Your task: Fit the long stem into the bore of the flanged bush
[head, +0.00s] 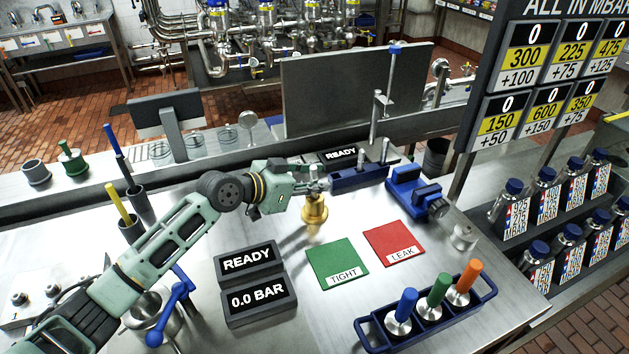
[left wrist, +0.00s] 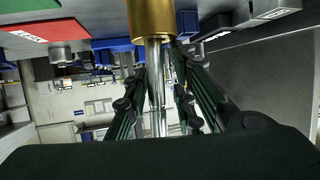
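My left gripper (head: 318,187) is over the worktop, just above the brass flanged bush (head: 314,212). In the left wrist view its fingers (left wrist: 160,75) close in from both sides on a bright steel stem (left wrist: 156,90). The stem runs straight to the brass bush (left wrist: 151,18), whose far end is cut off by the frame. The two line up and meet in that view, but how deep the stem sits in the bore is hidden. In the head view the bush stands roughly upright. My right gripper is not in view.
A dark blue block with steel pins (head: 358,180) and a blue vise (head: 414,192) stand right of the gripper. Green (head: 337,262) and red (head: 395,242) mats lie in front. A blue rack (head: 430,330) holds coloured-handled plugs. Display boxes (head: 255,300) stand front left.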

